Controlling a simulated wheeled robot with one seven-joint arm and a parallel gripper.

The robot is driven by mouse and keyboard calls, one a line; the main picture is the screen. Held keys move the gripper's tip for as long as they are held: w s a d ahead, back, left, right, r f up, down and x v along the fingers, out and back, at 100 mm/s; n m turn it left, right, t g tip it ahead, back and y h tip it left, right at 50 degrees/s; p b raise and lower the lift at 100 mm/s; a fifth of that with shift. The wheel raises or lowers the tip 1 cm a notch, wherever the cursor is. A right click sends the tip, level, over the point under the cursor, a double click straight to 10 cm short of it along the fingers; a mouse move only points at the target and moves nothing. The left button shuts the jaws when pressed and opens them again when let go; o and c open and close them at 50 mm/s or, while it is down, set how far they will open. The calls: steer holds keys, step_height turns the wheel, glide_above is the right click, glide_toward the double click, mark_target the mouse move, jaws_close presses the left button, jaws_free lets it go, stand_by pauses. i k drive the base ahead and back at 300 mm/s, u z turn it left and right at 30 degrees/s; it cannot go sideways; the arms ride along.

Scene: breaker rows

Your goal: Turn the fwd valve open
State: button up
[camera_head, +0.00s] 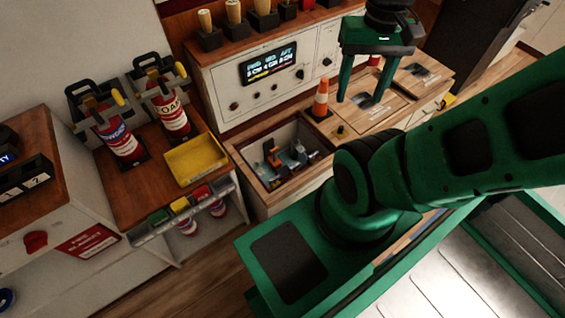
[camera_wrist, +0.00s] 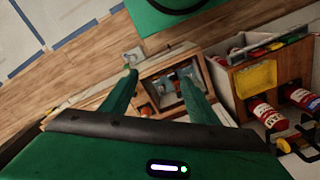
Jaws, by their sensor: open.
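My gripper (camera_head: 361,98) is open and empty, pointing down over the wooden hatch panels (camera_head: 412,75) right of the white console (camera_head: 222,88). It also shows in the wrist view (camera_wrist: 160,80), its two fingers spread apart. The console has a display (camera_head: 272,65) whose small text seems to have three columns; I cannot read it surely. Below the display are several dark knobs. Wooden-handled levers (camera_head: 207,30) in black bases stand in a row on top. No part is clearly legible as the fwd valve, and my gripper and arm hide some of the counter.
An orange cone (camera_head: 321,99) stands beside the open bin (camera_head: 248,172) of clutter. A yellow tray (camera_head: 195,160) and two red extinguishers (camera_head: 172,118) (camera_head: 120,138) are on the left. My green arm crosses the right side. Wooden floor (camera_wrist: 55,62) is clear in the wrist view.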

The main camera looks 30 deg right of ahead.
mark_target(274, 179)
steer(key=z, duration=0.6)
steer(key=k, duration=1.1)
steer(key=u, duration=0.6)
steer(key=i, duration=1.05)
